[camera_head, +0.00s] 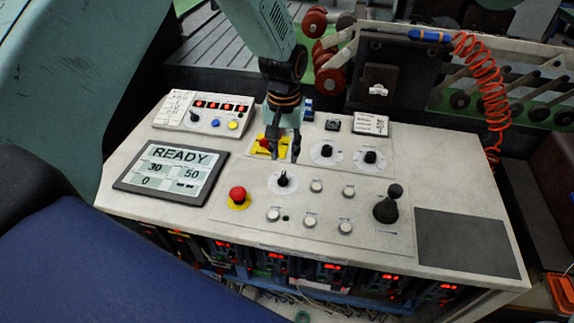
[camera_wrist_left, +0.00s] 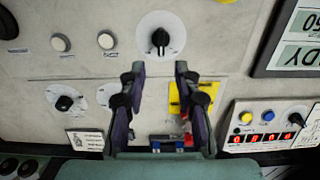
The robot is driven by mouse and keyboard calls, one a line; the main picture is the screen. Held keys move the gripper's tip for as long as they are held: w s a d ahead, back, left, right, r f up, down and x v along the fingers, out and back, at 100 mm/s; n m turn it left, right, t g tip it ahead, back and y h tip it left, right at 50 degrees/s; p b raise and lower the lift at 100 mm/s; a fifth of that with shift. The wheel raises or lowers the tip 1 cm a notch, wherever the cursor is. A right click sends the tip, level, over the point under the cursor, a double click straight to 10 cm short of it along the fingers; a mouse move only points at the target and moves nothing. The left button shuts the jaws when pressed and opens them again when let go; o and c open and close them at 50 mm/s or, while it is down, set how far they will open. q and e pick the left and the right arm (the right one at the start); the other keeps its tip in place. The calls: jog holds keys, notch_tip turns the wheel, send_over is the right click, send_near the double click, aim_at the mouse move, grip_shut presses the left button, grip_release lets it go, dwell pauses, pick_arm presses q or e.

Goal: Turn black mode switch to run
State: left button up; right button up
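A black knob on a round white dial (camera_head: 283,181) sits mid-panel; it also shows in the left wrist view (camera_wrist_left: 160,40), its pointer roughly along the picture's vertical. Two more black knobs on white dials, (camera_head: 326,151) and (camera_head: 370,158), sit behind and right of it. Dial lettering is too small to read, so I cannot tell which is the mode switch. My left gripper (camera_head: 282,153) points down over the panel behind the middle knob. In the left wrist view its fingers (camera_wrist_left: 160,68) are apart, with nothing between them, and the middle knob lies just beyond the tips. My right gripper is not in view.
A red mushroom button (camera_head: 238,194) stands left of the middle knob, and a black joystick (camera_head: 387,204) stands right. A red-and-yellow switch (camera_wrist_left: 184,98) is close beside one finger. White push buttons (camera_head: 309,221) lie in front. A READY screen (camera_head: 172,170) is at left.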

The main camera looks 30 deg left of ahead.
aim_at(283, 174)
pick_arm(q)
jog(key=f, duration=0.2)
jog(key=s+f, duration=0.1)
jog(key=shift+a+f, duration=0.1)
jog(key=shift+f, duration=0.3)
jog(key=shift+s+f+p, duration=0.25)
jog(key=shift+f+p, duration=0.1)
jog(key=shift+f, duration=0.35)
jog(key=shift+w+f, duration=0.15)
jog(key=shift+f, duration=0.1)
jog(key=shift+w+f, duration=0.35)
jog(key=shift+s+r, duration=0.25)
jog(key=shift+s, duration=0.1)
jog(key=c, duration=0.4)
grip_shut()
jog(key=shift+w+f, duration=0.1)
jog(key=shift+w, duration=0.1)
